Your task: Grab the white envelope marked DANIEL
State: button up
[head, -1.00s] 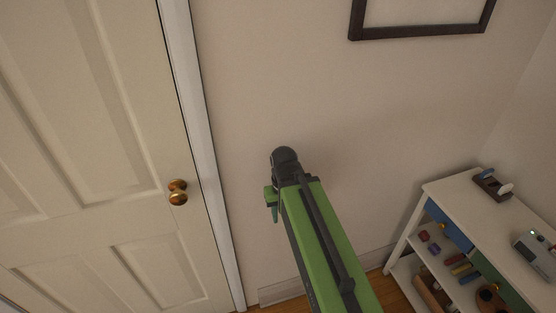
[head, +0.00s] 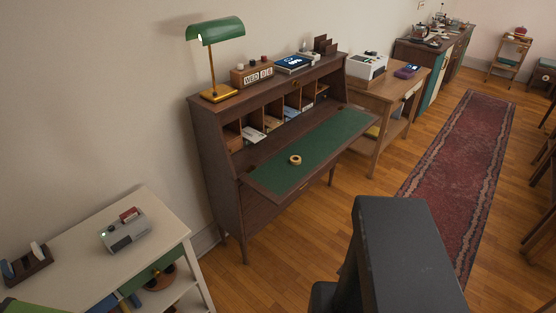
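No envelope marked DANIEL can be made out. A dark wooden desk (head: 212,180) stands against the wall in the middle of the head view, its green-topped flap (head: 325,148) folded down. Its pigeonholes hold several white or pale papers, among them one at the left (head: 252,135) and one in the middle (head: 290,113); any writing is too small to read.
A tape roll (head: 295,160) lies on the flap; a green lamp (head: 216,32) stands on top. A white shelf unit (head: 165,228) with a grey device (head: 125,232) is at left. A side table with a white machine (head: 366,66) stands beyond.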

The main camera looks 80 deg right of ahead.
aim_at(253, 136)
jog(key=z, duration=0.15)
jog(key=k, duration=0.5)
jog(key=u, duration=0.85)
jog(key=k, duration=1.3)
jog(key=z, duration=1.25)
jog(key=i, duration=1.45)
jog(key=z, duration=0.05)
